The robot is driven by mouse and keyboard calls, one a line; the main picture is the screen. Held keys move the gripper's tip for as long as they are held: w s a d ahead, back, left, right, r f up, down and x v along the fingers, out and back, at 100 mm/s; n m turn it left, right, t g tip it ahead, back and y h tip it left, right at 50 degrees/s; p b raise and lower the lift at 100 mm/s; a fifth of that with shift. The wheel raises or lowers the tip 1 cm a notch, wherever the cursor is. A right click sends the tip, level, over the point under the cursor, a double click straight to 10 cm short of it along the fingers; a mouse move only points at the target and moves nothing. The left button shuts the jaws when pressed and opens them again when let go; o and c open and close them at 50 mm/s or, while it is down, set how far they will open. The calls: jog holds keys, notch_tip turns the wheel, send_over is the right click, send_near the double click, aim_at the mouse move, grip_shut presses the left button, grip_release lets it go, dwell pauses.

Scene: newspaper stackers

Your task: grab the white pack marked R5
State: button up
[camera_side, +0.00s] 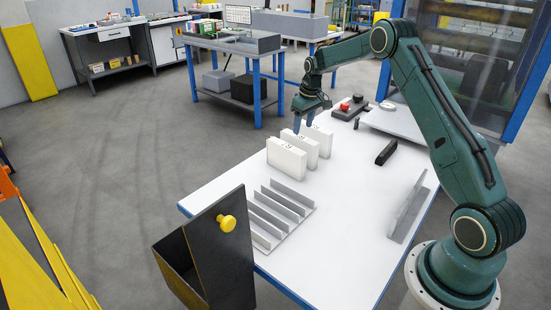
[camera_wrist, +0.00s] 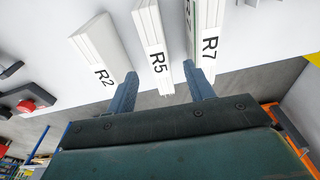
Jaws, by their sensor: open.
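The white pack marked R5 (camera_wrist: 152,42) stands between the R2 pack (camera_wrist: 97,45) and the R7 pack (camera_wrist: 209,30) in the wrist view. In the side view it is the middle pack (camera_side: 306,149) of a row of three upright white packs. My gripper (camera_wrist: 163,76) is open, with one finger on each side of R5 in the picture. The right finger overlaps the edge of R7, and the left finger is near R2's labelled end. In the side view my gripper (camera_side: 303,126) points down at the top of the row. I cannot tell whether the fingers touch any pack.
A grey slotted rack (camera_side: 278,213) lies in front of the packs. A black bin with a yellow knob (camera_side: 227,223) stands at the table's near left. A red button box (camera_side: 346,108) sits behind, and a black block (camera_side: 386,152) lies right. The white tabletop between is clear.

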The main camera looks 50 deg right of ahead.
aim_at(300, 137)
jog(key=shift+w+f, duration=0.15)
jog(key=shift+f, duration=0.9)
jog(key=shift+w+f, duration=0.15)
jog(key=shift+f, duration=0.85)
jog(key=shift+w+d+f, duration=0.1)
jog(key=shift+w+f, duration=0.05)
jog(key=shift+f, duration=0.7)
jog(key=shift+w+f, duration=0.2)
jog(key=shift+f, duration=0.65)
jog(key=shift+w+d+f, duration=0.1)
jog(key=shift+w+f, duration=0.05)
jog(key=shift+f, duration=0.7)
jog(key=shift+r, duration=0.1)
grip_shut()
